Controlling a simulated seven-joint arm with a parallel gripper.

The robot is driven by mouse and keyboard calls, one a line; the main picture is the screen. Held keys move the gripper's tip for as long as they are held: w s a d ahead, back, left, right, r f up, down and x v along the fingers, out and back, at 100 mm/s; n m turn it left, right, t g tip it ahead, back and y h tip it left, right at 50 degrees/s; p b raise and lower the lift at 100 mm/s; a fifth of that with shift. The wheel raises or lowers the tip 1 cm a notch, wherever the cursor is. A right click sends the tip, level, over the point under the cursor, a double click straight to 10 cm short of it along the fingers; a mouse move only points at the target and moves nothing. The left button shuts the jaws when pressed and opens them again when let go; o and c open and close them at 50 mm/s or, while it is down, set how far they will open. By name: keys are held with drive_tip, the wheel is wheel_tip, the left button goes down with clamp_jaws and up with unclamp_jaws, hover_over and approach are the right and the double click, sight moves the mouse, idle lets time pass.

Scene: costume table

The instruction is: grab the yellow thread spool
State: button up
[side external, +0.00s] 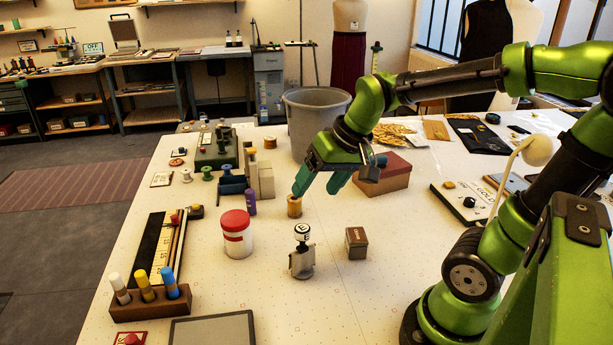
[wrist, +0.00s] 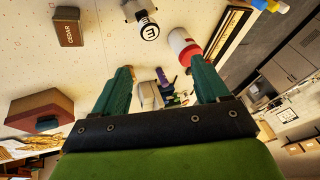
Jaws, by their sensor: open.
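The yellow thread spool (side external: 294,206) stands upright on the white table, near its middle, in the side view. My gripper (side external: 316,189) is open and points down, with its teal fingers spread. The left fingertip overlaps the top of the spool in the side view, and I cannot tell whether it touches. The other finger is off to the right of the spool. In the wrist view my gripper (wrist: 162,82) shows two spread fingers with nothing held between them. I cannot clearly make out the yellow spool in that view.
A purple spool (side external: 250,202) and wooden blocks (side external: 265,180) stand left of the spool. A red-lidded jar (side external: 237,238), a stamp (side external: 302,255) and a cedar box (side external: 356,242) stand in front. A reddish box (side external: 392,173) and grey bin (side external: 316,118) are behind.

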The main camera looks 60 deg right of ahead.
sight(293, 202)
drive_tip(key=w+d+f+n+g+h, duration=0.1)
drive_tip(key=w+d+f+n, duration=0.15)
drive_tip(key=w+d, duration=0.5)
drive_tip(key=w+d+f+n+g+h, duration=0.1)
drive_tip(key=w+d+f, duration=0.2)
drive_tip(key=w+d, duration=0.4)
drive_tip(key=x, duration=1.6)
drive_tip(key=shift+s+d+f, duration=0.2)
drive_tip(key=shift+s+f, duration=0.05)
drive_tip(key=shift+s, duration=0.1)
drive_tip(key=c, duration=1.1)
drive_tip(key=shift+r, duration=0.1)
